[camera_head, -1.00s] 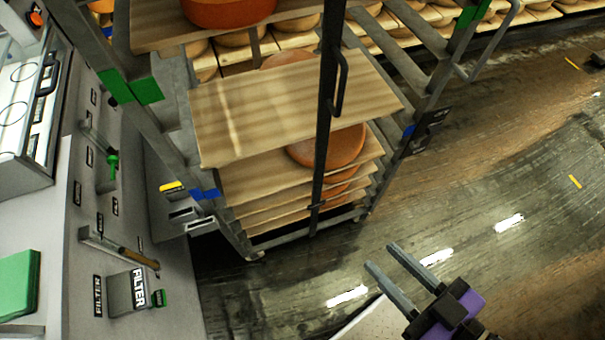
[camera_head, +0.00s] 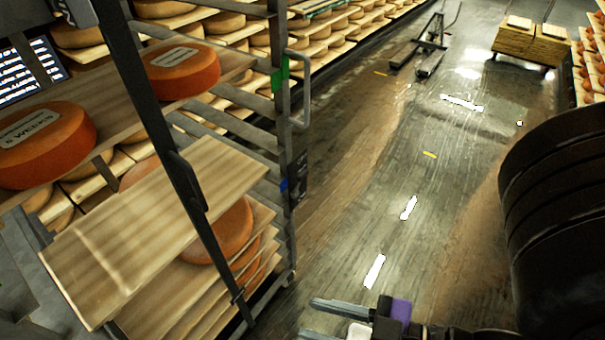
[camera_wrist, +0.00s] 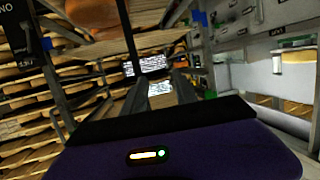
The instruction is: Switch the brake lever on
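I cannot pick out the brake lever for certain in either current view. The metal rack (camera_head: 279,110) stands at the left of the head view, with a black upright bar (camera_head: 165,130) and a black handle on it. A dark box (camera_head: 298,178) sits on its right post. My gripper (camera_head: 306,318) is at the bottom centre of the head view, right of the rack and apart from it. Its two fingers are spread with nothing between them. In the wrist view, the fingers (camera_wrist: 160,78) point toward a dim area with bright screens (camera_wrist: 146,65). A grey labelled panel (camera_wrist: 270,45) is at right.
Orange cheese wheels (camera_head: 182,70) sit on the rack's upper board. A wooden board (camera_head: 160,225) juts toward me. A pallet truck (camera_head: 430,45) and a wooden crate (camera_head: 530,45) stand far back. The floor (camera_head: 350,200) between is clear. A large dark shape (camera_head: 555,210) fills the right side.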

